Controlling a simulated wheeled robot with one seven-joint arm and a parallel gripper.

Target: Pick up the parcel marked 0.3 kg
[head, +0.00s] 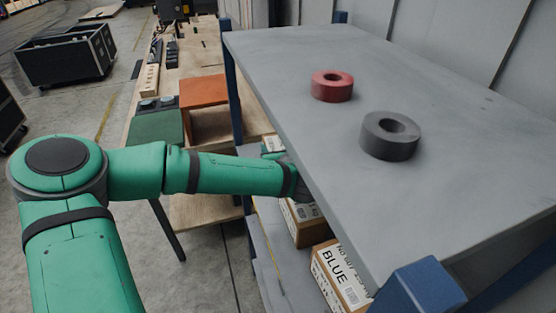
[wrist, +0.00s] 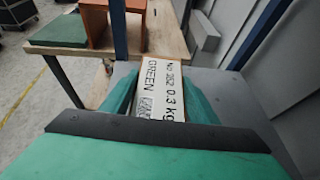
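The parcel marked 0.3 kg (wrist: 161,88) shows in the wrist view, with a white label reading GREEN and No 352. It lies between the two green fingers of my gripper (wrist: 160,74), one on each side. The fingers are close to its sides, but I cannot tell whether they touch it. The near end of the parcel is hidden by my gripper's body. In the head view my gripper (head: 298,184) reaches under the grey top board, which partly hides it. I cannot pick this parcel out for certain there.
A brown parcel marked BLUE (head: 340,275) and another brown parcel (head: 303,222) stand on the shelf below the grey top board (head: 450,105). A red ring (head: 331,87) and a dark grey ring (head: 389,137) lie on the board. A blue post (head: 233,100) rises near my arm.

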